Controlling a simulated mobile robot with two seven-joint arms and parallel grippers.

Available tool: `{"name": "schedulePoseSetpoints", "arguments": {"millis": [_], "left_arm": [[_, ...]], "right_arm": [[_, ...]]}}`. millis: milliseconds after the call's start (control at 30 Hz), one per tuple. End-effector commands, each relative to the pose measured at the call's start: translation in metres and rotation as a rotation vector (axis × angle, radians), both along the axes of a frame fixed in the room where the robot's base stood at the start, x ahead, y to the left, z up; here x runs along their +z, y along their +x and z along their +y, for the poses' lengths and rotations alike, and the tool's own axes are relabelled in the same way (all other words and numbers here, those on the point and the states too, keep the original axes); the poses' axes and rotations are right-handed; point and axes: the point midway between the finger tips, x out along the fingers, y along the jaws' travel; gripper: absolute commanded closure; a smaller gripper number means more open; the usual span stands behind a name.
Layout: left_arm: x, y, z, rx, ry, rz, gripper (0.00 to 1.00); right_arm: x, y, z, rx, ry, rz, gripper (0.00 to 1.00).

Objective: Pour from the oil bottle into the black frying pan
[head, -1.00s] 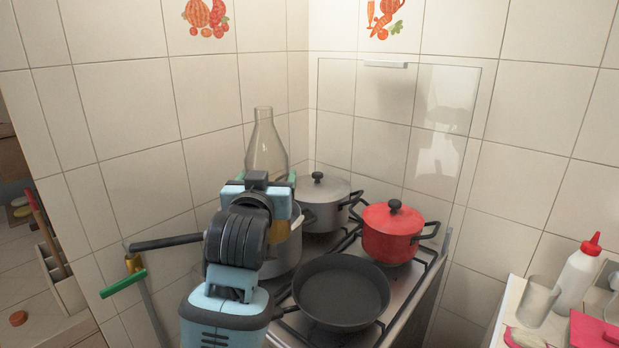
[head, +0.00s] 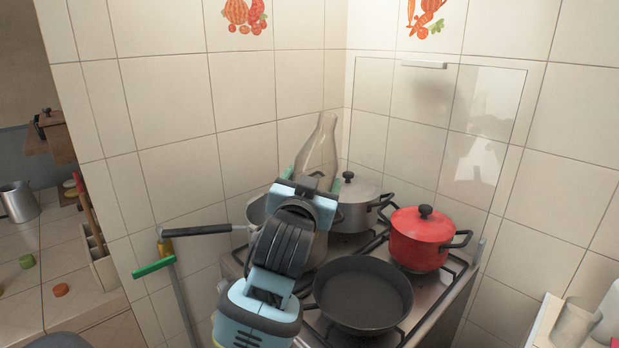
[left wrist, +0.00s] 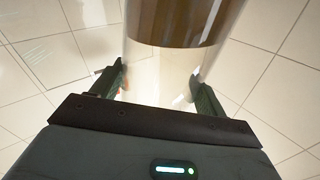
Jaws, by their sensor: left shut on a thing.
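The oil bottle, a clear glass bottle (head: 319,145) with a narrow neck, leans slightly to the right above the back left of the stove. My left gripper (head: 312,179) is shut on it, and the arm hides its lower part. In the left wrist view the glass (left wrist: 162,78) stands between the two fingers (left wrist: 160,87), with brown oil (left wrist: 180,22) inside. The black frying pan (head: 363,292) sits on the front burner, to the right of and below my gripper. Its inside looks empty. My right gripper is not in view.
A red lidded pot (head: 418,244) and a grey lidded pot (head: 356,207) stand behind the pan. A steel pot, partly hidden by my arm, has a dark handle (head: 197,230) sticking out left. Tiled walls close off the corner. A cup (head: 574,325) stands at lower right.

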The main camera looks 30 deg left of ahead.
Motion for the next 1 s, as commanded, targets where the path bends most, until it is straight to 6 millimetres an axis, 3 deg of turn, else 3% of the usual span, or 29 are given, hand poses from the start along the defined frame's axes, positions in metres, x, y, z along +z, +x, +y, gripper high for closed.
{"name": "schedulePoseSetpoints", "arguments": {"millis": [300, 600, 1000], "left_arm": [[-0.007, 0.0, -0.023, 0.0, 0.126, -0.001, 0.66], [0.009, -0.001, -0.003, 0.003, 0.278, -0.002, 0.66], [-0.002, -0.001, 0.026, 0.003, 0.571, 0.007, 0.66]], "right_arm": [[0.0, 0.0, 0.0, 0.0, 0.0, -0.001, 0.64], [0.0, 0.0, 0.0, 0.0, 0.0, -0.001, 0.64], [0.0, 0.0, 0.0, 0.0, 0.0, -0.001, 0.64]]}}
